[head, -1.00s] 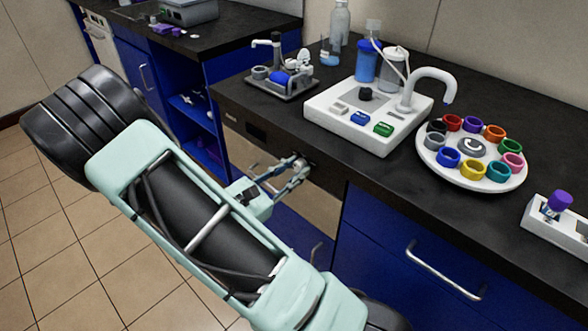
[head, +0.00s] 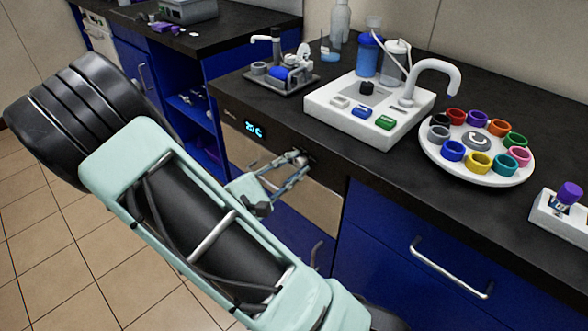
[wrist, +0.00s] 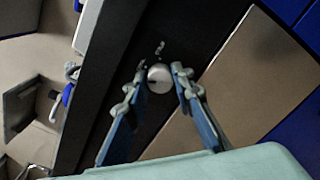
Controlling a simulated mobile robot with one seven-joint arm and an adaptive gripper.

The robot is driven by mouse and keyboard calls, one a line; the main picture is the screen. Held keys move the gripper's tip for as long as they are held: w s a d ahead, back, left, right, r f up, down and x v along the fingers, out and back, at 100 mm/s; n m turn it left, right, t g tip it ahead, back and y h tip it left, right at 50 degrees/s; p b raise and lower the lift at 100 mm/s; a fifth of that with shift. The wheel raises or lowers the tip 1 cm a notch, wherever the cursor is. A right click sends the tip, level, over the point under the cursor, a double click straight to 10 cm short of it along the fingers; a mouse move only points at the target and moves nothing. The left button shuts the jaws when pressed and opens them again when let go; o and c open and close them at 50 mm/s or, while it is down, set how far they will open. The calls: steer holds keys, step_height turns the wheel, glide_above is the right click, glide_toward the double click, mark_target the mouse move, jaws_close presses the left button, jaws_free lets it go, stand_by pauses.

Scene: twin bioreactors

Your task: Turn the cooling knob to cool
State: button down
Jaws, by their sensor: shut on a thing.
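The cooling knob (wrist: 159,80) is a round, pale knob on a dark panel strip under the counter edge. In the wrist view it sits between the two fingertips of my gripper (wrist: 160,73), which is shut on it. In the head view my gripper (head: 298,163) reaches the panel from the front, and its fingers mostly hide the knob. To the left on the same strip, a small display (head: 254,130) is lit in blue and seems to read 20 C. Small pale marks show beside the knob in the wrist view, too blurred to read.
Above, on the black counter (head: 375,160), stand a white bioreactor unit (head: 345,122) with coloured buttons, a round tray (head: 435,160) of coloured rings, and a small pump-like device (head: 287,75). A handled blue drawer (head: 400,240) is at right. Tiled floor is open at left.

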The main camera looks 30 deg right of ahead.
steer(key=m+b, duration=0.2)
steer(key=m, duration=0.2)
steer(key=shift+f+m+b, duration=0.1)
steer(key=shift+m+b, duration=0.2)
steer(key=shift+b, duration=0.05)
stand_by(0.5)
steer(key=c, duration=1.7)
jaws_free()
steer(key=shift+o, duration=0.2)
steer(key=v, duration=1.2)
